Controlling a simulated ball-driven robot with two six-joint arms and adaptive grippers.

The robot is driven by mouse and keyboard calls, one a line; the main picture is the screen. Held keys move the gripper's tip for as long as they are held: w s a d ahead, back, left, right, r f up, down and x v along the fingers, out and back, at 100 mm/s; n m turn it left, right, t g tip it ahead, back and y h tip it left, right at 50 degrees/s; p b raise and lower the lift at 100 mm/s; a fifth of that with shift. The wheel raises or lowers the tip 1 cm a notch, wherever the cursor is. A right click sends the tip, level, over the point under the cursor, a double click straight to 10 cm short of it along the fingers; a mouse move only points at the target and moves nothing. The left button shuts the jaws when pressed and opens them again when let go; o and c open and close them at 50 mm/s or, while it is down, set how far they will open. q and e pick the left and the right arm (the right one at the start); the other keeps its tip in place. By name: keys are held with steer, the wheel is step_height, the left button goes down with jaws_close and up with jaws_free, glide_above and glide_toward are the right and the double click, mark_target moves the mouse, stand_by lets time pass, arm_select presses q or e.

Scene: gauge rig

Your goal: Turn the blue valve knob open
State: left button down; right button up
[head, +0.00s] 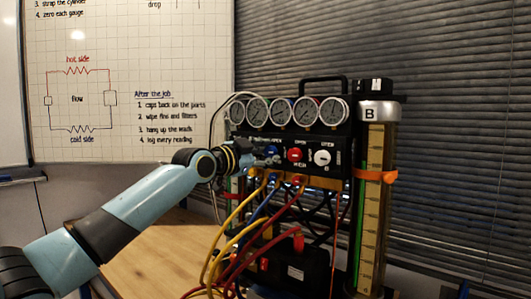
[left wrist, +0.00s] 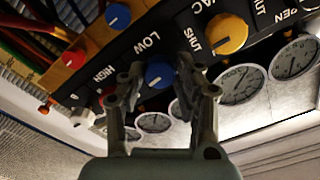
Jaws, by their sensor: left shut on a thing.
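The blue valve knob (left wrist: 158,73) sits on the black manifold panel beside the LOW label in the left wrist view. My left gripper (left wrist: 161,82) has one finger on each side of it and is shut on it. In the head view the blue knob (head: 272,151) is partly hidden by my left gripper (head: 264,157), which reaches the panel from the left. The knob's pointer direction cannot be told. My right gripper is in neither view.
A red knob (head: 295,155) and a white knob (head: 322,157) sit right of the blue one. A yellow knob (left wrist: 226,34) is close to my fingers. Gauges (head: 282,111) line the top, hoses (head: 240,205) hang below, and a cylinder (head: 372,210) stands right.

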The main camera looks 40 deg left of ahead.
arm_select(q)
steer(key=n+p, duration=0.2)
steer(key=n, duration=0.2)
steer(key=shift+r, duration=0.1)
steer(key=n+p, duration=0.1)
steer(key=n, duration=0.3)
steer(key=shift+p, duration=0.35)
steer(key=n+p, duration=0.2)
steer(key=n, duration=0.2)
steer(key=shift+n, duration=0.3)
steer(key=shift+n+p, duration=0.85)
steer(key=shift+n, duration=1.05)
steer(key=c, duration=0.9)
jaws_free()
steer(key=shift+c, duration=0.2)
